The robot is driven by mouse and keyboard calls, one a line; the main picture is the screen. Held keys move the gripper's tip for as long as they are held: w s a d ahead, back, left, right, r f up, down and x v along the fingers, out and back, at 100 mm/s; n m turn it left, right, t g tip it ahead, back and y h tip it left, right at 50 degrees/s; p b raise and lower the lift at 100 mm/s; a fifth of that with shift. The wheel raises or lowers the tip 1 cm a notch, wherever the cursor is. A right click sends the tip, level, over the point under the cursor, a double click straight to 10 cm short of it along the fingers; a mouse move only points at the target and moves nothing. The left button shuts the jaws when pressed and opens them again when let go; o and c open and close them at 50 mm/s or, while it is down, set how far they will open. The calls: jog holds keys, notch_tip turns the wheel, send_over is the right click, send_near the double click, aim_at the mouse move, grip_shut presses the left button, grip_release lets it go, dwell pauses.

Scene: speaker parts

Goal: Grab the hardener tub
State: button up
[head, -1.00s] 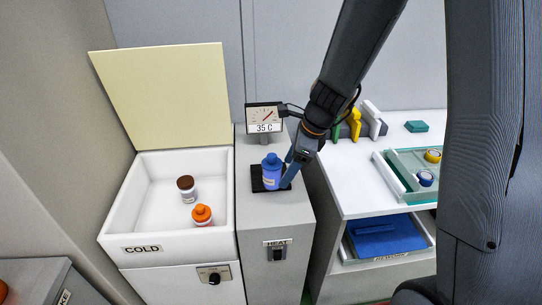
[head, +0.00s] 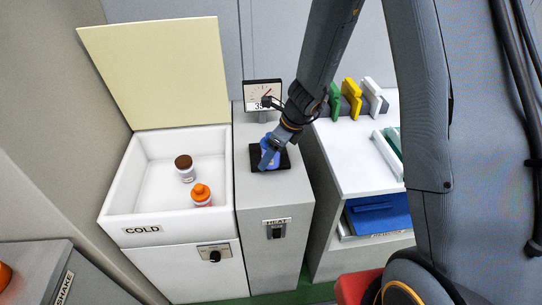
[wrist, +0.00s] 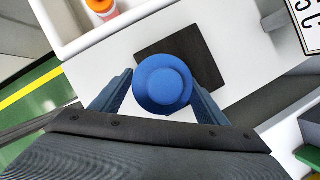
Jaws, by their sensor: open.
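A blue container with a round blue cap stands on the black heating pad and shows in the wrist view (wrist: 163,85) between my fingers. In the head view the blue container (head: 265,152) is partly hidden by my gripper (head: 272,155). My gripper is open, with one finger on each side of the container; contact cannot be told. A brown-capped jar (head: 185,170) and an orange-capped bottle (head: 201,196) stand in the white cold box (head: 118,190). No readable label tells which one is the hardener tub.
The heating pad (head: 287,158) lies on a grey heat stand (head: 275,195), with a temperature display (head: 262,92) behind it. The cold box's cream lid (head: 155,70) stands open. A white bench (head: 350,165) with coloured upright pieces is to the right.

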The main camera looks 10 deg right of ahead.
jog(key=shift+w+a+f, duration=0.1)
jog(key=shift+a+f, duration=0.1)
jog(key=shift+f, duration=0.3)
grip_shut()
